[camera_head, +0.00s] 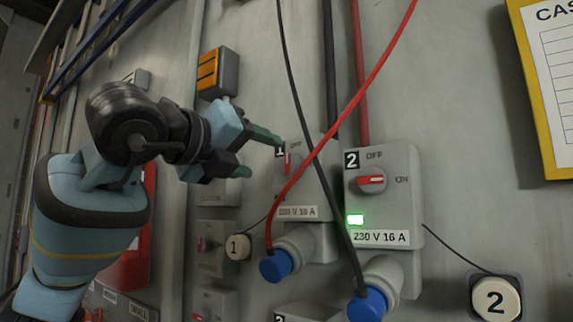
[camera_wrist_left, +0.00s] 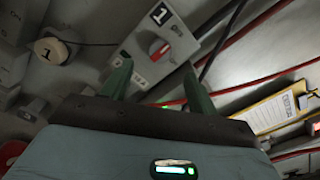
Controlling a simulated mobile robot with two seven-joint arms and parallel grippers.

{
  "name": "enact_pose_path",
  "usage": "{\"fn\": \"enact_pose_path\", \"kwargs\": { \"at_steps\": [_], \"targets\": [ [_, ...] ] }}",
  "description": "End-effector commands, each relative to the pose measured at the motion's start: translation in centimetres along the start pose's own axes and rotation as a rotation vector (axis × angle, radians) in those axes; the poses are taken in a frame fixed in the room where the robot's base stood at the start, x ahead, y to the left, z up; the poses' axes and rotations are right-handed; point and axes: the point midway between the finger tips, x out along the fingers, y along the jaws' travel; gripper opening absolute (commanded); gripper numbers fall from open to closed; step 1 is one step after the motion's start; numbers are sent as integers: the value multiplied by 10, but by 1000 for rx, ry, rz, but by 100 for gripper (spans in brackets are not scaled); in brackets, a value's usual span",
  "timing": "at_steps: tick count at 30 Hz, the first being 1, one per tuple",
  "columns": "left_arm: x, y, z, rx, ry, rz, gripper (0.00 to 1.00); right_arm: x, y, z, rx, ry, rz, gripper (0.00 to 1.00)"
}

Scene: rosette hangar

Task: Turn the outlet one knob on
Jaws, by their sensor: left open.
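Outlet one (camera_head: 313,185) is a grey box with a "1" label on the wall, partly hidden by a red and a black cable. Its red-and-white knob (camera_head: 288,163) stands about upright, near the OFF mark. In the left wrist view the knob (camera_wrist_left: 160,50) shows just beyond the fingers. My left gripper (camera_head: 262,154) is open and empty, its green fingertips just left of outlet one; they also show in the left wrist view (camera_wrist_left: 155,75). Contact with the knob cannot be told. My right gripper is not in view.
Outlet two (camera_head: 405,215), right of outlet one, has its knob (camera_head: 371,180) turned level toward ON and a lit green lamp (camera_head: 355,220). Blue plugs (camera_head: 276,266) sit below the outlets. Cables cross the front. A yellow-framed sheet (camera_head: 548,85) hangs at right.

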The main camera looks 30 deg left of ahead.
Motion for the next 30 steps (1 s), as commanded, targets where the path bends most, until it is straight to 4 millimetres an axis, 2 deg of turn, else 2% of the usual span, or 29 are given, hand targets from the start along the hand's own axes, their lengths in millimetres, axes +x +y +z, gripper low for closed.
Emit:
{"fn": "enact_pose_path", "kwargs": {
  "at_steps": [5, 15, 21, 28, 30],
  "targets": [
    [20, 0, -1, -1, 4, 0, 59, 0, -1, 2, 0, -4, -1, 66],
    [66, -1, 0, 0, 2, 0, 59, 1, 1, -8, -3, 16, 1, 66],
    [75, 0, 0, 0, 1, -1, 59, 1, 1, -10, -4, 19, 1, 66],
    [76, 0, -1, 1, 2, 0, 59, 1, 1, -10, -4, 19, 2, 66],
    [76, 0, -1, 1, 2, 0, 50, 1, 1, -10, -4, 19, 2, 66]
  ]
}}
